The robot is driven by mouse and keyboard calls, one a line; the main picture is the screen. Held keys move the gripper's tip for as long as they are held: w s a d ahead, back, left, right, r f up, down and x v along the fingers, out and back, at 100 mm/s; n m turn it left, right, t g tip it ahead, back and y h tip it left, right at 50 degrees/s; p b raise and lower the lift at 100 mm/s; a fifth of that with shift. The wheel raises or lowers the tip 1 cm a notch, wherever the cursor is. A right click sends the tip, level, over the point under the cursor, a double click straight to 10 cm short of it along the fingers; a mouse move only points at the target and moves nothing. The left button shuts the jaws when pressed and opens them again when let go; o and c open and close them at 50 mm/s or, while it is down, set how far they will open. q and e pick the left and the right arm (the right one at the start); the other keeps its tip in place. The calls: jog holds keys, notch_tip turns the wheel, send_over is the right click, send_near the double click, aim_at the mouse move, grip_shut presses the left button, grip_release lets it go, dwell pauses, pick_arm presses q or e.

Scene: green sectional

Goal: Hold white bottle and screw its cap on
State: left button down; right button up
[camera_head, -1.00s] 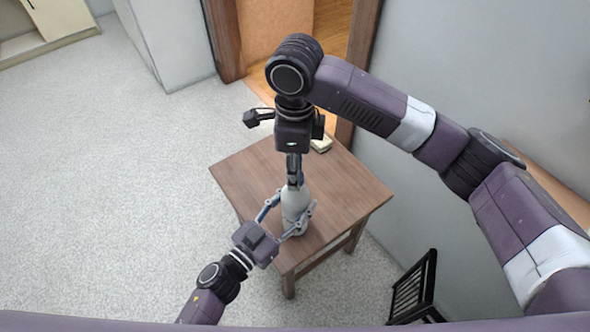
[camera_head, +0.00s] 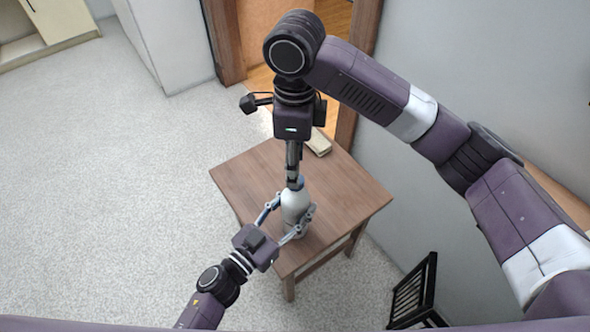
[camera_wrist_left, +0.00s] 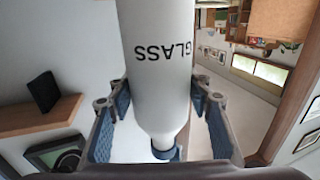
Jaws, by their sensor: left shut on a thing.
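The white bottle (camera_head: 295,205) stands upright near the front of the wooden table. My left gripper (camera_head: 288,214) is shut around its body, one finger on each side. In the left wrist view the bottle (camera_wrist_left: 158,75) appears upside down, with dark "GLASS" lettering, between the left fingers (camera_wrist_left: 160,112). The blue cap (camera_head: 299,182) is at the bottle's top; it also shows at the neck in the left wrist view (camera_wrist_left: 165,153). My right gripper (camera_head: 293,181) points straight down just above or at the cap. Its fingers look close together, but their hold on the cap is unclear.
The wooden table (camera_head: 345,195) has bare room left and right of the bottle. A small beige object (camera_head: 318,143) lies at its back edge, behind my right gripper. A grey wall (camera_head: 450,90) stands to the right, and a dark slatted item (camera_head: 412,292) is at lower right.

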jog(key=shift+r, duration=0.3)
